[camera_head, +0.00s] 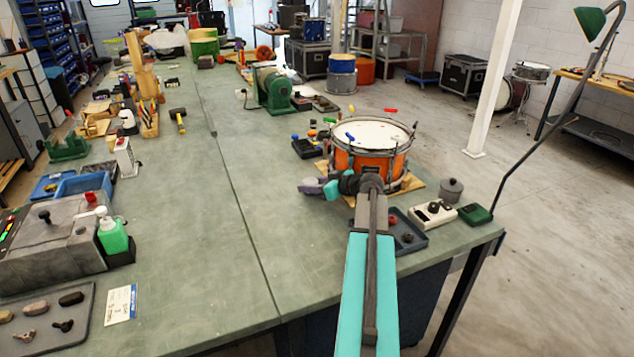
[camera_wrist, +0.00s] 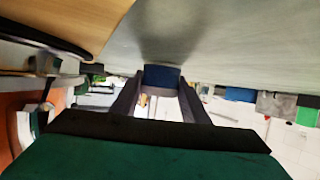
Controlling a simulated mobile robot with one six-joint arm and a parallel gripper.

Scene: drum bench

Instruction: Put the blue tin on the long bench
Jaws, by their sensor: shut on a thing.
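The long bench (camera_head: 180,240) has a worn grey-green top with a dark seam along it and fills the middle of the head view. My gripper (camera_head: 312,187) is over its right part, just left of the orange drum, with the fingers pointing left. In the wrist view my gripper (camera_wrist: 160,88) is shut on the blue tin (camera_wrist: 162,76), which shows as a small dark blue block between the fingertips. The bench top and a soft shadow lie beyond it. I cannot tell whether the tin touches the bench. The tin is not clear in the head view.
The orange drum (camera_head: 372,161) stands on a wooden board close to my wrist. A dark tray (camera_head: 408,243), a pale control box (camera_head: 432,217) and a grey pot (camera_head: 451,190) are right of my arm. A green grinder (camera_head: 273,90) stands farther back. Bench left of my gripper is clear.

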